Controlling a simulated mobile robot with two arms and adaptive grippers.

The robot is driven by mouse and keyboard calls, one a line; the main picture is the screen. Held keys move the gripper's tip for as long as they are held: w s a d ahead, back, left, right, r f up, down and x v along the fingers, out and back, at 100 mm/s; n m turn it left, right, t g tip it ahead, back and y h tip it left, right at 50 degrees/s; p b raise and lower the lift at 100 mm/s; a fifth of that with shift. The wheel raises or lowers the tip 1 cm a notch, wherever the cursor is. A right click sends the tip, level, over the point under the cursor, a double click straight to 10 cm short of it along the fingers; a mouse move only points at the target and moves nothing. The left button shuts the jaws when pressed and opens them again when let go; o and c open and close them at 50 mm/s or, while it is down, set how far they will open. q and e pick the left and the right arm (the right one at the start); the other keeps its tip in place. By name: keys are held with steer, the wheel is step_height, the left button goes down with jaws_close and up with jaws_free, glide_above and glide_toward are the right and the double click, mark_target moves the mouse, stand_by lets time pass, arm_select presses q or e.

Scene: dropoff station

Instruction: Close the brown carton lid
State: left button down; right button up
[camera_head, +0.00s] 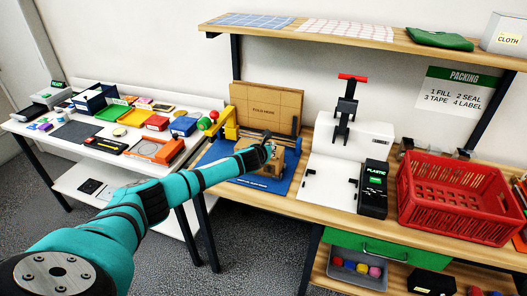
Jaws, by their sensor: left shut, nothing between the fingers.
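A small brown carton (281,166) sits on the blue mat (227,154) on the wooden workbench. My left gripper (267,152) is shut and empty, over the carton in the picture. It hides part of the carton, and I cannot tell whether it touches it. The carton's lid cannot be made out clearly. A larger brown cardboard panel (267,110) with printing stands upright behind the mat. My right gripper is not in view.
A yellow stand (230,122) with red and green balls is left of the carton. A white press (355,139), black plastic sealer (374,190) and red crate (455,205) stand to the right. A cluttered white table (48,131) is at left; a shelf (350,38) hangs above.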

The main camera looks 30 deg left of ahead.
arm_select(q)
steer(key=v, duration=1.1)
steer(key=shift+s, duration=0.15)
